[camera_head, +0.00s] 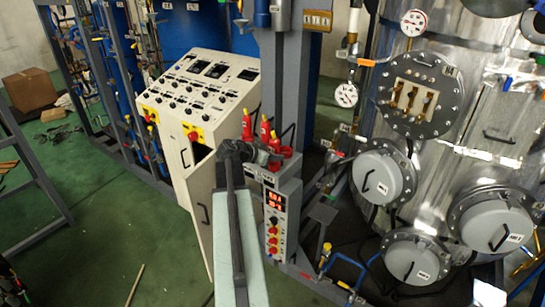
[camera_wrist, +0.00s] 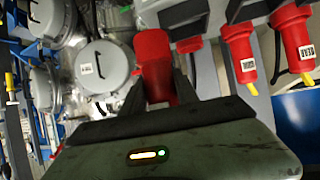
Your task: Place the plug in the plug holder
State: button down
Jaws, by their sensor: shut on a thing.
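In the wrist view a red plug (camera_wrist: 153,55) sits between the two dark fingers of my gripper (camera_wrist: 160,88), which is shut on it. In the head view my gripper (camera_head: 250,152) is at the top of a small grey unit with a red digital display (camera_head: 274,200). Other red plugs (camera_head: 247,126) stand upright behind it, and two show at the right in the wrist view (camera_wrist: 240,52). A red fitting (camera_head: 286,152) is at the unit's top right. I cannot tell which part is the plug holder, nor whether the held plug touches it.
A cream control console (camera_head: 200,92) stands left of the unit, with its door (camera_head: 200,205) open. A grey column (camera_head: 285,75) rises behind. A large steel vessel (camera_head: 450,130) with round hatches fills the right. Green floor (camera_head: 100,230) is mostly clear at the left.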

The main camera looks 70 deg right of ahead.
jog(key=w+d, duration=0.3)
jog(key=d, duration=0.2)
jog(key=shift+d+f, duration=0.25)
jog(key=shift+d, duration=0.15)
jog(key=f+b, duration=0.2)
jog(key=b, duration=0.1)
jog(key=f+b, duration=0.1)
jog(key=f, duration=0.1)
jog(key=shift+w+d, duration=0.1)
jog(key=shift+d, duration=0.25)
jog(key=shift+r, duration=0.2)
jog(key=shift+f, duration=0.25)
jog(key=c, duration=0.9)
grip_release()
jog(key=shift+r, duration=0.1)
